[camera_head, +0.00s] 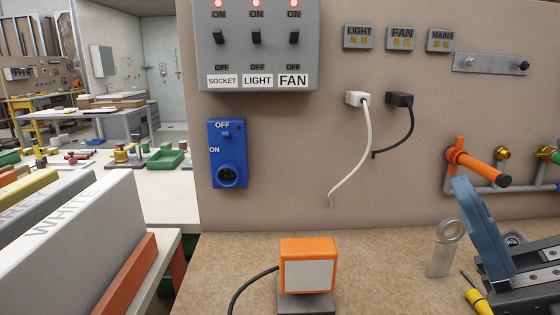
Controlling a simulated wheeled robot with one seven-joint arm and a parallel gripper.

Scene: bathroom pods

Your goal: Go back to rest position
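My gripper and arm are not in view in the head view, so I cannot see whether the gripper is open or shut, or where it is. The task names no object. In front of me is a brown wall panel (270,190) above a speckled worktop (380,280). An orange box-shaped lamp (307,263) with a pale front stands on the worktop, and a black cable runs from it to the left.
A grey switch box (257,45) and a blue socket (228,153) are on the panel. White (350,160) and black (408,122) cables hang there. An orange-handled valve (478,166), pipes and a blue-and-dark device (490,235) occupy the right. Labelled boards (85,240) stand at left.

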